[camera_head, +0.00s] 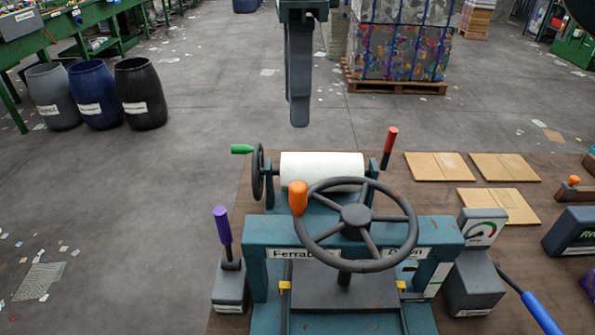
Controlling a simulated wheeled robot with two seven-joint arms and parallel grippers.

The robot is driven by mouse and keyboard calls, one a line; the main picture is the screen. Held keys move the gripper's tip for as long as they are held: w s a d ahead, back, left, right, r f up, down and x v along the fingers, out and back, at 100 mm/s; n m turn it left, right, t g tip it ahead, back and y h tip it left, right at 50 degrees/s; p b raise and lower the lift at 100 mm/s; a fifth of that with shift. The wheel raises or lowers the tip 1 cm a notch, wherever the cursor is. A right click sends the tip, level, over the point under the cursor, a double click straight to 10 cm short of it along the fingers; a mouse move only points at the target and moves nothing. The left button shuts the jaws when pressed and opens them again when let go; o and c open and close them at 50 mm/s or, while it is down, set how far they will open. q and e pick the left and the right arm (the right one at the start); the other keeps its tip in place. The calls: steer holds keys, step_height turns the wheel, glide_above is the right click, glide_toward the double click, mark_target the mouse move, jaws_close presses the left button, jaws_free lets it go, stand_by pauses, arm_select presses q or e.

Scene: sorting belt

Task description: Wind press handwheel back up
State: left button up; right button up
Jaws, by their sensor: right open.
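The press (450,240) is a teal frame with a dark plate under its crossbar, standing on a brown table. Its dark grey handwheel (356,216) has several spokes and sits on a vertical screw above the crossbar. An orange knob (298,198) stands up from the wheel's left rim. My right gripper (299,118) hangs pointing down at the top centre, beyond the wheel in the picture and apart from it. It is open and empty, seen edge-on so that the fingers overlap. My left gripper is not in view.
Behind the wheel is a white roller (322,168) with a green-handled crank (243,149). Levers with red (391,139), purple (222,225) and blue (541,314) grips surround the press. Cardboard sheets (436,166) lie at right. Barrels (141,93) stand on the floor at left.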

mark_target(297, 185)
step_height(297, 185, down, 16)
steer(key=p, duration=0.4)
steer(key=shift+s, duration=0.15)
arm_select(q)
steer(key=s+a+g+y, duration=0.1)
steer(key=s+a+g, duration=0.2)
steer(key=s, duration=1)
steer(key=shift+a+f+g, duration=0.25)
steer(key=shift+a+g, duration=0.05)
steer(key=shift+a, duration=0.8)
arm_select(e)
steer(key=shift+f, duration=0.6)
steer(key=shift+c, duration=0.7)
jaws_close()
